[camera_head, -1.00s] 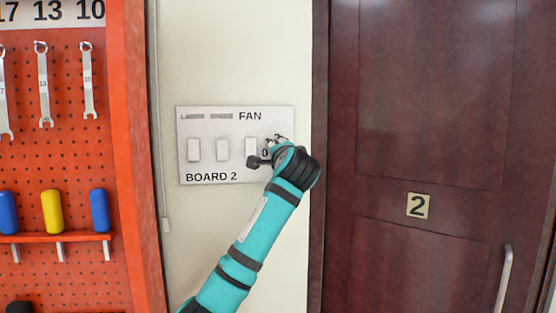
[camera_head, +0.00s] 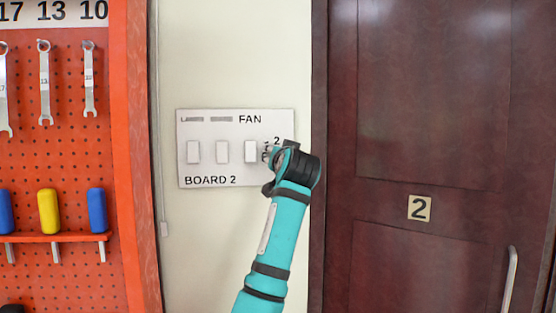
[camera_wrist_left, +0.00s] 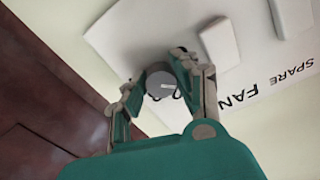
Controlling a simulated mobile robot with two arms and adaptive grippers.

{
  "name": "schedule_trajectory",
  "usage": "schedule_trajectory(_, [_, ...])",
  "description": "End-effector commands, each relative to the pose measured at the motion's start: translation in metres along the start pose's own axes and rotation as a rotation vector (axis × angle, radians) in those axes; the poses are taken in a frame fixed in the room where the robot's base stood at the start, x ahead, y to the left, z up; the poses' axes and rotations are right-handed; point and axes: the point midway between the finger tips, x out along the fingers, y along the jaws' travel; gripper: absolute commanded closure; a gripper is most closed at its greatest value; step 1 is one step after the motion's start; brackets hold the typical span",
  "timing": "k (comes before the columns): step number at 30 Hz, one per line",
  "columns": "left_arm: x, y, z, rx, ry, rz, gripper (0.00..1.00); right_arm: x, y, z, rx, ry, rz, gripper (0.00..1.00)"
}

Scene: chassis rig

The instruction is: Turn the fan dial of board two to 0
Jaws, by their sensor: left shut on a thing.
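Board two (camera_head: 208,168) is a pale panel on the wall, marked "FAN" and "BOARD 2", with several white switches. The fan dial is at its right end, hidden in the head view behind my left wrist; a "2" and part of another mark show beside it. In the left wrist view the dial (camera_wrist_left: 160,84) is a round grey knob with a light pointer line. My left gripper (camera_wrist_left: 158,88) is shut on the dial, one finger on each side; in the head view the gripper (camera_head: 278,150) is mostly covered by my wrist. My right gripper is not in view.
An orange pegboard (camera_head: 65,150) with wrenches and coloured handles is on the left. A thin cord hangs between.

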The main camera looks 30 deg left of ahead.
Motion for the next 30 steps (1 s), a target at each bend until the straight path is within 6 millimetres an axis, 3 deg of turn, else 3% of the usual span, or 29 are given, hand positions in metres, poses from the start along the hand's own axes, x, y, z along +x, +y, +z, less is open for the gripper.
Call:
schedule_trajectory(1, [0.0007, 0.0050, 0.0069, -0.041, -0.016, 0.007, 1.00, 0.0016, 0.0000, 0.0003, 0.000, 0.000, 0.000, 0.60])
schedule_trajectory(18, [0.0011, 0.0069, 0.0060, -0.569, -0.018, 0.002, 1.00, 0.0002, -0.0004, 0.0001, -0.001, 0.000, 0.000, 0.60])
schedule_trajectory(30, [0.0012, 0.0076, 0.0057, -0.814, -0.019, 0.000, 1.00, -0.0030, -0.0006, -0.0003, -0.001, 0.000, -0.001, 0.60])
